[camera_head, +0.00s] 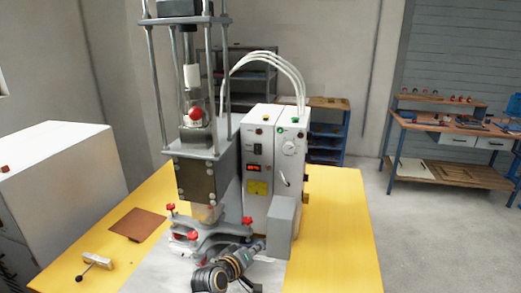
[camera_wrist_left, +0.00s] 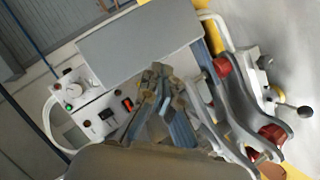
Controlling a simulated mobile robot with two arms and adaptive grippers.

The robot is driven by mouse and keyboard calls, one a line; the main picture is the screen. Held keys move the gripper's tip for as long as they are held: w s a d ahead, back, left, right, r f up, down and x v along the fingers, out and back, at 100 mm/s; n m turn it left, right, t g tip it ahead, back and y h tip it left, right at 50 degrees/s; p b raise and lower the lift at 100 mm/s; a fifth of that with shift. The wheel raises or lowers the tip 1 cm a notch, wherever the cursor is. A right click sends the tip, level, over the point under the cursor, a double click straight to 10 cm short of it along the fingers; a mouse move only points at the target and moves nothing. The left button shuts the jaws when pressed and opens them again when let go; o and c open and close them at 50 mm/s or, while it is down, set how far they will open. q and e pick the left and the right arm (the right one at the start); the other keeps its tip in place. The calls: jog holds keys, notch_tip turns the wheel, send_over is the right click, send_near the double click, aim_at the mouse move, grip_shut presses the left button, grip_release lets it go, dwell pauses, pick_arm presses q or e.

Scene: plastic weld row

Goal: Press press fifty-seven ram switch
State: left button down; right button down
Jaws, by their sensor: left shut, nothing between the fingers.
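The welding press (camera_head: 195,140) stands on the yellow table with its white control box (camera_head: 257,170) at its right side. The box front has a red lit display (camera_head: 253,168), a small black switch (camera_head: 257,148) above it and a dial (camera_head: 289,147). I cannot tell which control is the ram switch or read a press number. My left gripper (camera_head: 257,247) is shut and empty, low in front of the press base, near the grey box (camera_head: 283,222). In the left wrist view its fingers (camera_wrist_left: 157,83) overlap the view of the control box (camera_wrist_left: 98,115). My right gripper is not in view.
The clamp base with red knobs (camera_head: 247,221) is close beside my left gripper. A brown mat (camera_head: 137,224) and a small metal tool (camera_head: 97,261) lie on the table (camera_head: 335,235) at left. The table's right side is clear. A workbench (camera_head: 450,130) stands behind.

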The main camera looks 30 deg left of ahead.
pick_arm(q)
jog(key=w+a+r+n+t+y, duration=0.2)
jog(key=w+a+r+n, duration=0.2)
jog(key=r, duration=0.4)
jog(key=w+a+r+n+t+y, duration=0.3)
jog(key=w+a+r+n, duration=0.2)
jog(key=r, duration=0.4)
jog(key=shift+w+a+n, duration=0.15)
jog(key=shift+w+n, duration=0.35)
jog(key=shift+n, duration=0.7)
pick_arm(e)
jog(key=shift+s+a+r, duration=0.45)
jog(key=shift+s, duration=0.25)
